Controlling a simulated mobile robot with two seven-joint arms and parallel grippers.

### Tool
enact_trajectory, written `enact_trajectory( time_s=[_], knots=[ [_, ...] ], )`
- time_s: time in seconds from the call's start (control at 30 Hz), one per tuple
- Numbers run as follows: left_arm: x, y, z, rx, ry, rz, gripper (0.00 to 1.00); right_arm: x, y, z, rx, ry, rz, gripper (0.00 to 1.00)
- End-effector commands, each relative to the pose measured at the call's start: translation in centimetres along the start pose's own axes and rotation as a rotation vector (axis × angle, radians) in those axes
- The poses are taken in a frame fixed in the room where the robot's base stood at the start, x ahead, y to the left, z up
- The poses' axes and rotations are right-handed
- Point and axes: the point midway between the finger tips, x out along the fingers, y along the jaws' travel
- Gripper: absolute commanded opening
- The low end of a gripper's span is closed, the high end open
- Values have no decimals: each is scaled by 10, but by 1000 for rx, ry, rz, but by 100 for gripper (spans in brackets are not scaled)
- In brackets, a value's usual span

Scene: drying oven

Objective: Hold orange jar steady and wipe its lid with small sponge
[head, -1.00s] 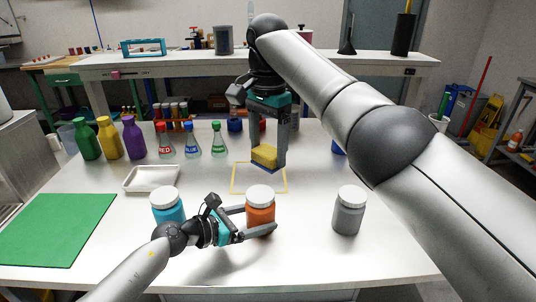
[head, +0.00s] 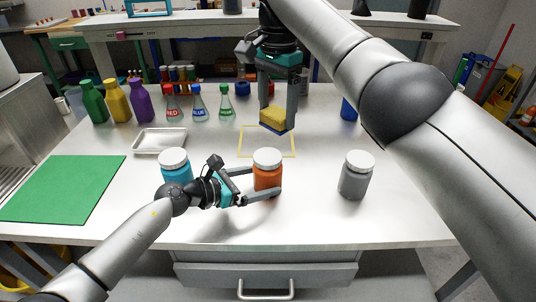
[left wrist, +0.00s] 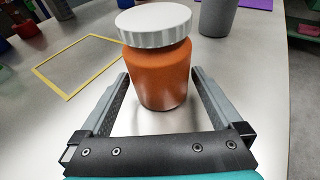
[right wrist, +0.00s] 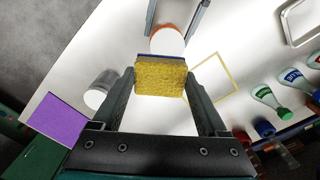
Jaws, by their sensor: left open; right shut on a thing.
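The orange jar (head: 267,178) with a white lid (head: 267,158) stands upright on the table. My left gripper (head: 262,184) is open, with its fingers on either side of the jar; the left wrist view shows the orange jar (left wrist: 163,75) between the spread fingers (left wrist: 160,88). My right gripper (head: 277,112) is shut on the small sponge (head: 274,117), yellow with a blue side, and holds it above the table behind the jar. The right wrist view shows the sponge (right wrist: 160,77) between the fingers, with the white lid (right wrist: 167,41) beyond it.
A blue jar (head: 175,172) stands left of the orange jar and a grey jar (head: 356,178) right. A yellow outlined square (head: 246,150) lies behind.

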Motion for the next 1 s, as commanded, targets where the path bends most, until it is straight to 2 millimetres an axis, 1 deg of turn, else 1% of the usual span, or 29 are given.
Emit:
enact_trajectory(
  time_s=[0.3,0.5,0.6,0.7,1.0],
  knots=[
    [-58,0,-2,0,5,0,100,0,0,0,0,0,0,16],
    [-89,0,-1,-1,4,0,100,0,0,0,0,0,0,16],
    [-99,0,-1,-1,3,0,100,0,0,0,0,0,0,16],
    [-105,0,0,0,2,-1,100,0,0,0,0,0,0,16],
    [-108,0,0,0,2,-1,100,0,0,0,-1,0,0,16]
  ],
)
